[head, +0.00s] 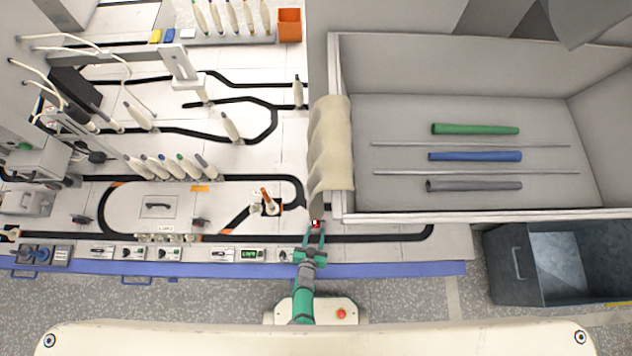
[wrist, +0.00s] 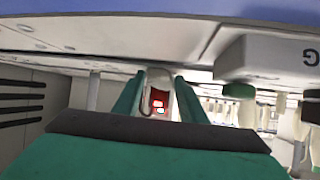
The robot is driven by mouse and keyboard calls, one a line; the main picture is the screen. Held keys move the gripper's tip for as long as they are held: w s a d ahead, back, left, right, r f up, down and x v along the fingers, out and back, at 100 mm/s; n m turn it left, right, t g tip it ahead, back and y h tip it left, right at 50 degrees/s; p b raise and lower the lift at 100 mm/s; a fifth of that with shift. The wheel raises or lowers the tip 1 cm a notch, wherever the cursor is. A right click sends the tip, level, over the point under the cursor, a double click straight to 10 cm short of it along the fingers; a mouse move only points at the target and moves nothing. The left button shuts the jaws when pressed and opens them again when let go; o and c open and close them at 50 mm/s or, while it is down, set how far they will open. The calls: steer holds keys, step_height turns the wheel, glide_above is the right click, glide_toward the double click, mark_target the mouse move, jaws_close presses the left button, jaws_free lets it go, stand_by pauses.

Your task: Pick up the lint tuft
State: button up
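I cannot make out a lint tuft for certain in either view. My gripper (head: 315,229) is at the front edge of the white worktop, just below a grey pointed piece (head: 317,207). In the wrist view, the two green fingers of my gripper (wrist: 160,88) stand apart. A small pale device with red lights (wrist: 158,103) shows between them, also visible as a red and white spot in the head view (head: 315,222). I see no lint held; whether the fingers touch the device is unclear.
A large grey tray (head: 480,217) with coloured tubes and thin rods stands on the right, a cream cloth (head: 330,150) over its left wall. Bobbins stand along black tracks on the left. An orange-topped bobbin (head: 267,199) is left of my gripper. A dark bin (head: 510,265) is lower right.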

steer(key=c, duration=0.5)
steer(key=shift+c, duration=0.3)
steer(key=shift+w+d, duration=0.1)
steer(key=shift+d, duration=0.05)
steer(key=shift+r, duration=0.1)
